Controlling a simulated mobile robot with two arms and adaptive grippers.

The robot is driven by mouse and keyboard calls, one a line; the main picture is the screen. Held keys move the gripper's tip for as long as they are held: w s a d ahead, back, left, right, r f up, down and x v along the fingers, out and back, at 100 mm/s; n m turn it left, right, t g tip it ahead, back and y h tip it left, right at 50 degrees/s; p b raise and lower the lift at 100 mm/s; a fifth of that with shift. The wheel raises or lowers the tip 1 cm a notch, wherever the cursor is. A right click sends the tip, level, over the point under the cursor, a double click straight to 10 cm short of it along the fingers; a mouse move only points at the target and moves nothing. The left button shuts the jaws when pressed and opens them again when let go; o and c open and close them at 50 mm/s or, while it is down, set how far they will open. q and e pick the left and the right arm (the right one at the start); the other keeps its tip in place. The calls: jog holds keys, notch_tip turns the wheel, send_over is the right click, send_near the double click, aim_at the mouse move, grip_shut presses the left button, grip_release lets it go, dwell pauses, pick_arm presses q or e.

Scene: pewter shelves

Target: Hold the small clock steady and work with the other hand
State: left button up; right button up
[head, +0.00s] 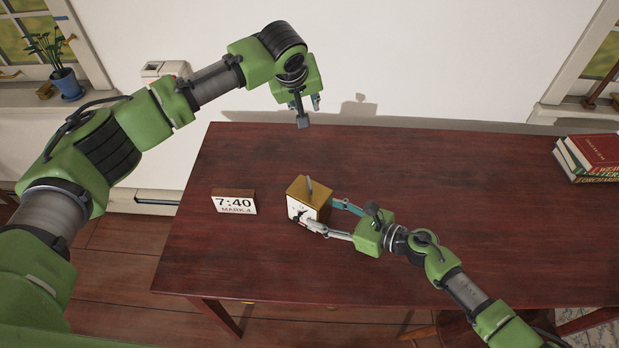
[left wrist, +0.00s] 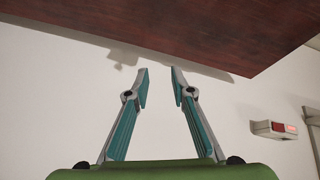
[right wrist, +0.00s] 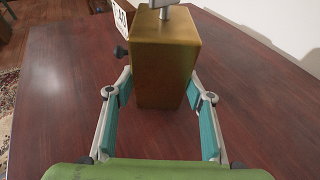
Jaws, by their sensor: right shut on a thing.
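The small clock (head: 309,197) is a brass-coloured box with a white dial, upright on the table, with a grey piece sticking up from its top. My right gripper (head: 322,214) is shut on the clock, one finger on each side. My left gripper (head: 305,102) is above the table's far edge, away from the clock. Its fingers (left wrist: 160,77) are apart and empty in the left wrist view. A card reading 7:40 MARK 4 (head: 234,202) stands left of the clock.
The dark wooden table (head: 470,200) is mostly bare. A stack of books (head: 588,157) lies at its far right. A white wall is behind it. A potted plant (head: 66,82) stands on the left windowsill.

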aim_at(309, 182)
pick_arm(q)
jog(key=s+d+r+g+y, duration=0.15)
jog(key=s+g, duration=0.45)
jog(key=s, duration=0.9)
notch_tip(309, 182, down, 12)
jog(key=shift+w+r, duration=0.15)
jog(key=shift+r, duration=0.05)
grip_shut()
